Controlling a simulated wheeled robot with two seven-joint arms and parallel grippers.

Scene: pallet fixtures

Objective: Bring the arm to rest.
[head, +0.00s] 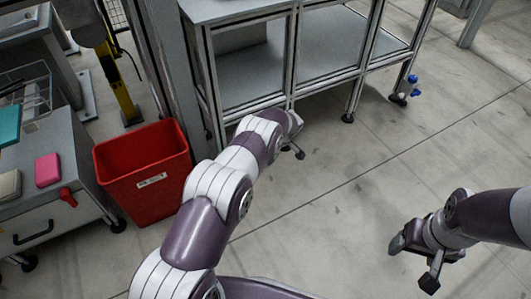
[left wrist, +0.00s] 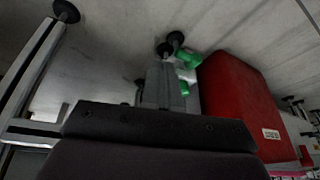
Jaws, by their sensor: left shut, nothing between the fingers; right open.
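My left arm reaches up across the middle of the head view, and its gripper (head: 292,125) is at the far end, in front of the lower frame of the metal table. Its fingers are small and partly hidden there. In the left wrist view the dark gripper body fills the bottom, and the grey fingers (left wrist: 162,85) are together with nothing seen between them. My right gripper (head: 414,263) is at the lower right in the head view, over bare floor. Its two dark fingers are apart and empty.
A red bin (head: 143,170) stands on the floor left of my left arm; it also shows in the left wrist view (left wrist: 238,100). A grey cabinet (head: 75,210) bears a pink box (head: 48,170). A metal-framed table (head: 330,90) stands ahead.

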